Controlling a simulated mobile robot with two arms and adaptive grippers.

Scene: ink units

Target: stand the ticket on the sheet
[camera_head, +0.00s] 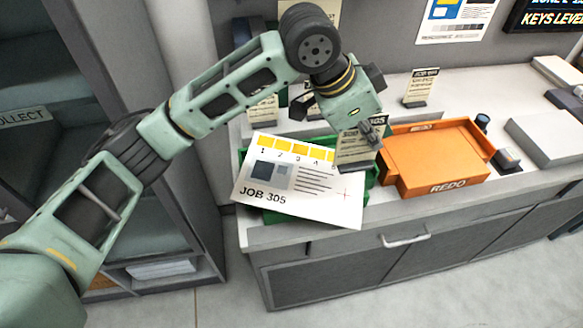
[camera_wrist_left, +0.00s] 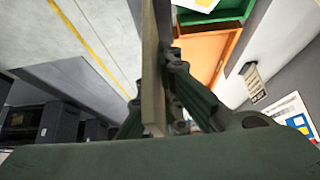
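The sheet (camera_head: 300,208), a white page printed JOB 305 with yellow squares, lies over the green tray (camera_head: 243,157) on the counter and sticks out past its front. My left gripper (camera_head: 372,130) is shut on the ticket (camera_head: 357,152), a cream card with dark print and a dark lower edge. The ticket is upright at the sheet's right edge in the head view; I cannot tell whether it touches. In the left wrist view the ticket (camera_wrist_left: 152,75) shows edge-on between the gripper's fingers (camera_wrist_left: 160,112). My right gripper is not in view.
An orange tray (camera_head: 437,150) marked REDO stands just right of the green tray. Another upright ticket (camera_head: 422,87) stands behind it, and one more (camera_head: 263,109) behind the green tray. Pale boxes (camera_head: 550,137) sit at the right. The counter's front strip is clear.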

